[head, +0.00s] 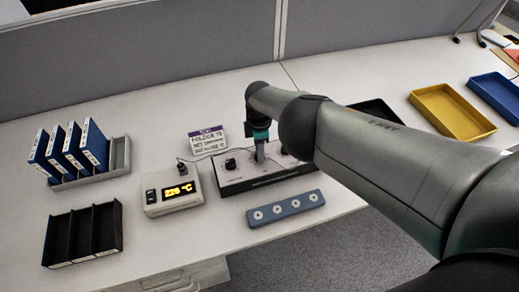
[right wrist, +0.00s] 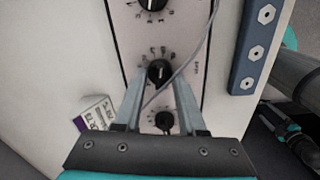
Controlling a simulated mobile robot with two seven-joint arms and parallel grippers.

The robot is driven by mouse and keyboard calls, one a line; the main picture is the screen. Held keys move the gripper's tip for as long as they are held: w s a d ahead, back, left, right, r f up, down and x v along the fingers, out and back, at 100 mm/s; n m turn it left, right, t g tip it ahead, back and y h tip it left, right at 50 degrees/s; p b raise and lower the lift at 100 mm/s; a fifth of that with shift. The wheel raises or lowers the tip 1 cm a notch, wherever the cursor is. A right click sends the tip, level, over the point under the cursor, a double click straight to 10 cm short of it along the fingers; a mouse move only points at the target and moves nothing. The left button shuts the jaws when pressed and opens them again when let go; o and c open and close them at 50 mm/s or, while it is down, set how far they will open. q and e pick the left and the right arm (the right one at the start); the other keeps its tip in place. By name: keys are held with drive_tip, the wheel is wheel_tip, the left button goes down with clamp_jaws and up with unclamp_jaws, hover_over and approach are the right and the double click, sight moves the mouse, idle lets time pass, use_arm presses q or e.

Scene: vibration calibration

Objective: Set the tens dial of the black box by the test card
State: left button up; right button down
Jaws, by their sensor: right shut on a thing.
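The black box (head: 230,180) has a pale top panel with several black dials and stands mid-table. My right gripper (right wrist: 160,80) points down over it, its fingers shut on the middle dial (right wrist: 159,68) of those in the wrist view. Another dial (right wrist: 152,4) is above it in that view and one (right wrist: 165,119) is below, between the finger bases. The dial markings are too small to read. The test card (head: 207,140), white with a purple band, stands behind the box; its writing is not clearly legible. My left gripper (right wrist: 288,133) shows partly at the right wrist view's edge, jaws unclear.
A meter (head: 173,194) with a lit orange display stands left of the box, its cable running to the box. Blue binders (head: 75,150) and a black tray (head: 82,232) are left; yellow (head: 452,110) and blue trays (head: 496,95) are right.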

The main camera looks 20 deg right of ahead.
drive_tip(key=shift+m, duration=0.3)
drive_tip(key=m, duration=0.3)
drive_tip(key=shift+m, duration=1.6)
drive_tip(key=shift+c, duration=2.4)
unclamp_jaws()
drive_tip(key=shift+r, duration=0.1)
